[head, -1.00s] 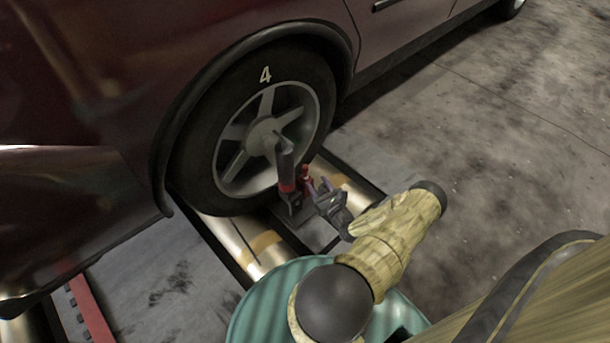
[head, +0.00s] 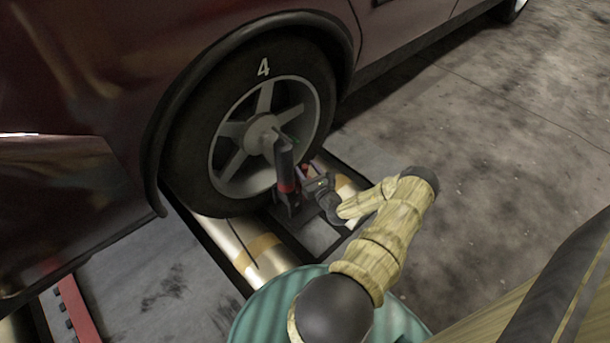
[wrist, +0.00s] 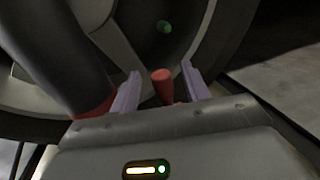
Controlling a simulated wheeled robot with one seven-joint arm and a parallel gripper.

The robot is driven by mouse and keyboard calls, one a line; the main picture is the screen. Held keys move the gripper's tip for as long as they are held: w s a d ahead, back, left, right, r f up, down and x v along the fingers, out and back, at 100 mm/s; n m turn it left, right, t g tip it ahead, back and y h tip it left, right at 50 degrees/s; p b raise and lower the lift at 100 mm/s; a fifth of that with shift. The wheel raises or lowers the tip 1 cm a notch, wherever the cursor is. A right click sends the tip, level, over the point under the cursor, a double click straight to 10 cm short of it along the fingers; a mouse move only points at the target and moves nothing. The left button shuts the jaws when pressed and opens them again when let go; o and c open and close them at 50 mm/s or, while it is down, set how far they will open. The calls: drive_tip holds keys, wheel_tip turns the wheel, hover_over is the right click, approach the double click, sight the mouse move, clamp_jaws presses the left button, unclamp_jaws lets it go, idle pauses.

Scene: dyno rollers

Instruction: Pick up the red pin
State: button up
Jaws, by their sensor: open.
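The red pin (wrist: 162,84) stands between the two purple fingers of my gripper (wrist: 158,88) in the wrist view. A gap shows on each side of it, and its lower part is hidden behind the gripper body. In the head view my gripper (head: 312,178) is beside the dark post with a red band, in front of the wheel. Only a small bit of red shows at the fingers there. My gripper is open, with its fingers on either side of the pin.
The dark post (head: 285,165) with a red band stands close to the left of my gripper. The car wheel (head: 262,130), marked 4, is just behind, resting by a metal roller (head: 235,250). Open concrete floor (head: 500,150) lies to the right.

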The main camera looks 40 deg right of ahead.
drive_tip(key=shift+w+d+b, duration=0.2)
drive_tip(key=shift+w+b, duration=0.1)
drive_tip(key=shift+w, duration=0.65)
clamp_jaws()
wheel_tip(320, 180, up, 28)
drive_tip(key=p, duration=1.6)
